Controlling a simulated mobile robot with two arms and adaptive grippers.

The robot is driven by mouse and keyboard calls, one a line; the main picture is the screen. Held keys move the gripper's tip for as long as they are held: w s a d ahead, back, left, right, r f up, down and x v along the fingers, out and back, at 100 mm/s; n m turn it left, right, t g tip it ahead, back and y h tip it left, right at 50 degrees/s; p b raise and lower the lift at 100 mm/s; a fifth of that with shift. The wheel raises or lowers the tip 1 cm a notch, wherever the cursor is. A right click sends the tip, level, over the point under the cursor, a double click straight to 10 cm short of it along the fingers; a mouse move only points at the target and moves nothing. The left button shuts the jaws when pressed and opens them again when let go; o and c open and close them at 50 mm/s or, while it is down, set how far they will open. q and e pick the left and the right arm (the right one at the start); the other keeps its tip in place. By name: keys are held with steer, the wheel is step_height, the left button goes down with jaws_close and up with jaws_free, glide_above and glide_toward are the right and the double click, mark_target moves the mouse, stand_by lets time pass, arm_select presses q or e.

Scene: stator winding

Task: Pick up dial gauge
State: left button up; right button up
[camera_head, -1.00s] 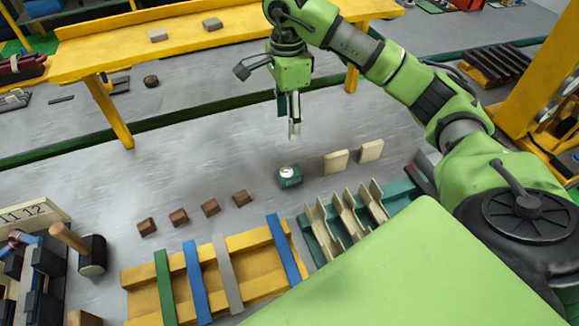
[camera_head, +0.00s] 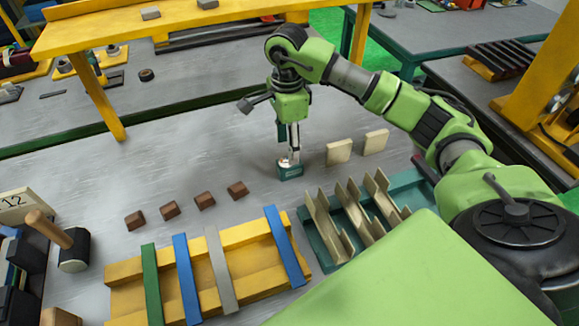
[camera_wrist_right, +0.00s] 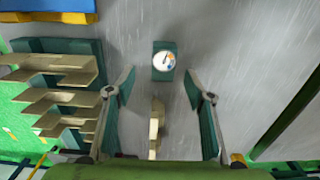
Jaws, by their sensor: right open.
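The dial gauge (camera_head: 290,172) is a small dark green block with a round white dial. It stands on the grey table, and its top is partly hidden behind my right gripper in the head view. My right gripper (camera_head: 294,157) points down right over the gauge. In the right wrist view the gauge (camera_wrist_right: 164,61) shows its dial face, with the two fingers of the open gripper (camera_wrist_right: 160,84) spread to either side of its line. The gauge lies beyond the fingertips there, and nothing is held. My left gripper is not in view.
Two beige blocks (camera_head: 339,152) stand right of the gauge. Several brown blocks (camera_head: 236,190) lie to its left. In front are a yellow rack (camera_head: 180,263) with coloured bars and a green rack with beige channels (camera_head: 334,225). A yellow shelf (camera_head: 185,28) stands behind.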

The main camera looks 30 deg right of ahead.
mark_target(290, 168)
step_height(290, 168, down, 4)
steer(key=shift+r, duration=0.25)
steer(key=shift+d+f+p, duration=0.15)
steer(key=shift+f+p, duration=0.35)
steer(key=shift+p, duration=0.15)
steer(key=f, duration=0.1)
steer(key=f+p, duration=0.1)
steer(key=f, duration=0.1)
steer(key=shift+w+d+f, duration=0.2)
steer(key=shift+d+f, duration=0.1)
steer(key=shift+f+p, duration=0.3)
steer(key=shift+f, duration=0.15)
steer(key=shift+c, duration=0.5)
steer(key=c, duration=1.1)
